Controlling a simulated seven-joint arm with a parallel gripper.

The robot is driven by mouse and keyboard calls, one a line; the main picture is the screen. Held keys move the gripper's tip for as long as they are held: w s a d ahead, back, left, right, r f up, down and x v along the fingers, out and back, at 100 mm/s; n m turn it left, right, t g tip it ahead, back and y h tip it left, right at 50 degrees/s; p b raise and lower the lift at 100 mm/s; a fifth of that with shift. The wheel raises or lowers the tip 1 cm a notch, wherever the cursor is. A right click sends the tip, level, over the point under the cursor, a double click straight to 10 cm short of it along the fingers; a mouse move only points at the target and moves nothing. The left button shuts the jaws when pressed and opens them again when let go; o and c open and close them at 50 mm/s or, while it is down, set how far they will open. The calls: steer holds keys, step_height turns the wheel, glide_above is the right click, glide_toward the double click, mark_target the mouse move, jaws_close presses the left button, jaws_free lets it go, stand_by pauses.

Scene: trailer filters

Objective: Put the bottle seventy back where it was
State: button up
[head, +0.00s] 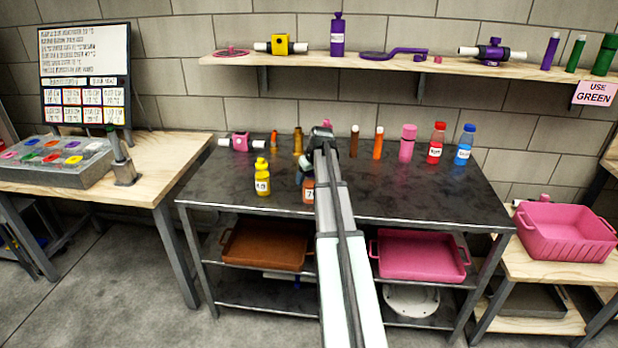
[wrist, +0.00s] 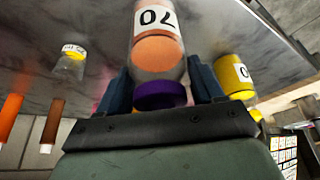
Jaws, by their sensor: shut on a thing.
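The bottle seventy (wrist: 157,45) has a clear body with orange contents, a white label reading 70 and a purple cap. In the wrist view my gripper (wrist: 162,88) has one finger on each side of it, close to the cap, and is shut on it. In the head view the bottle (head: 308,191) shows only in part, left of my arm, over the front part of the dark table (head: 400,203).
A yellow bottle (head: 262,178) stands just left of the held bottle. Along the table's back stand a pink bottle (head: 407,143), a red bottle (head: 436,143), a blue bottle (head: 464,145) and several small tubes. A shelf (head: 400,62) hangs above. The table's front right is clear.

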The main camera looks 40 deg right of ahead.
steer(key=shift+f, duration=0.1)
steer(key=o, duration=1.3)
steer(key=shift+o, duration=0.2)
steer(key=v, duration=1.2)
